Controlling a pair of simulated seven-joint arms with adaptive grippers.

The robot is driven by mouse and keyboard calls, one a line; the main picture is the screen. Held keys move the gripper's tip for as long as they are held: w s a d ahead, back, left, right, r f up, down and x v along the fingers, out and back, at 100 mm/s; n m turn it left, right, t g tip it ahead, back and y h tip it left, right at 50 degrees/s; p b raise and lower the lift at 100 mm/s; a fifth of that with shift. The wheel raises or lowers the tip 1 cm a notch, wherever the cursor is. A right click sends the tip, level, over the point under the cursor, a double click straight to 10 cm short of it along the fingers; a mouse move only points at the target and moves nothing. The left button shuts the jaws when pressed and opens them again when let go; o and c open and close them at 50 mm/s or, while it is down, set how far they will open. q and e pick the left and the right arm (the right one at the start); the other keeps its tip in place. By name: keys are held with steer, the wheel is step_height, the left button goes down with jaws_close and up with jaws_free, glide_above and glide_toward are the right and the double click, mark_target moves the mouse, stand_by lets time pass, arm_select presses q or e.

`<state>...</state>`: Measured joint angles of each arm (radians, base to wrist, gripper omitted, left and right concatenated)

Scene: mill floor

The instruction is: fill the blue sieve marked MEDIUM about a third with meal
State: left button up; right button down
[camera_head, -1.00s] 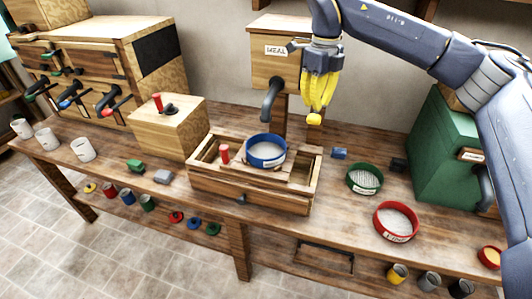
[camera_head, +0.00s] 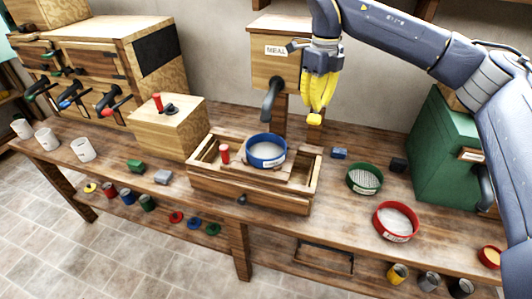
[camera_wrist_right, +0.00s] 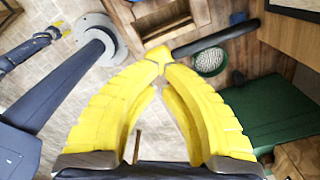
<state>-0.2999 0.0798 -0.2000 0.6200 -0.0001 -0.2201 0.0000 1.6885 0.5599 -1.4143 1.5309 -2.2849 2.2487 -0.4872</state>
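The blue sieve (camera_head: 266,163) sits upright on the wooden sifter frame (camera_head: 250,201) at mid-table. Its inside looks pale grey; I cannot tell mesh from meal, and its label is too small to read. The wooden MEAL bin (camera_head: 265,67) is behind it, with a dark curved spout (camera_head: 270,95) above the sieve. My right gripper (camera_head: 315,118) points down right of the spout. In the right wrist view its yellow fingertips (camera_wrist_right: 160,62) meet, beside a dark rod-like part. Yellow fingers, seemingly of my left gripper (camera_wrist_right: 50,35), show small there; their state is unclear.
A green sieve (camera_head: 364,179) and a red sieve (camera_head: 396,221) lie right of the frame. A green box (camera_head: 447,150) stands at the right. Left are a wooden box (camera_head: 168,130) and several white cups (camera_head: 84,149). A small blue block (camera_head: 339,153) lies behind the green sieve.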

mark_target(314, 116)
steer(key=shift+f, duration=0.1)
stand_by(0.4)
steer(key=shift+f, duration=3.6)
stand_by(1.1)
step_height(314, 116, up, 9)
steer(key=shift+r, duration=0.1)
stand_by(0.5)
